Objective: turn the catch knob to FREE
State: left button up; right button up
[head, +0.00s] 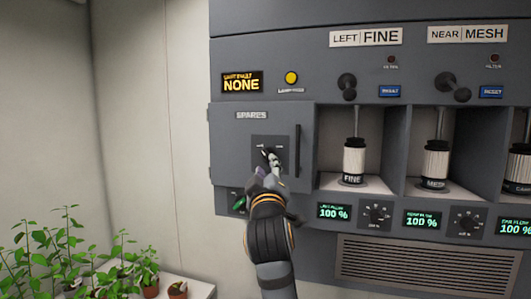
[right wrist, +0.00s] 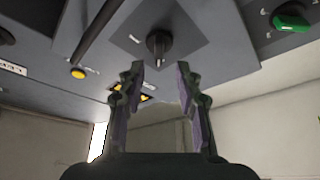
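The SPARES door (head: 229,150) is a grey panel at the left of the cabinet and looks closed. A darker plate (head: 289,143) on it carries the catch knob, a small dark knob (right wrist: 158,42) seen clearly in the right wrist view. In the head view my right gripper (head: 271,157) is in front of the plate and largely hides the knob. In the right wrist view my right gripper (right wrist: 159,72) is open and empty. The knob appears just beyond and between its fingertips; contact cannot be told. The knob's labels are too small to read. My left gripper is not in view.
A vertical door handle (head: 297,151) stands right of the plate. A green knob (head: 238,203) sits below the door, close to my right arm. Open bays with filter cartridges (head: 354,160) lie to the right. Potted plants (head: 65,255) stand at lower left.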

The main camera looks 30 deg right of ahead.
aim_at(267, 157)
jog(key=p+x, duration=0.2)
jog(key=x, duration=0.2)
jog(key=shift+w+d+r, duration=0.2)
jog(key=shift+w+d, duration=0.05)
jog(key=shift+w, duration=0.1)
grip_shut()
jog(key=shift+f, duration=0.1)
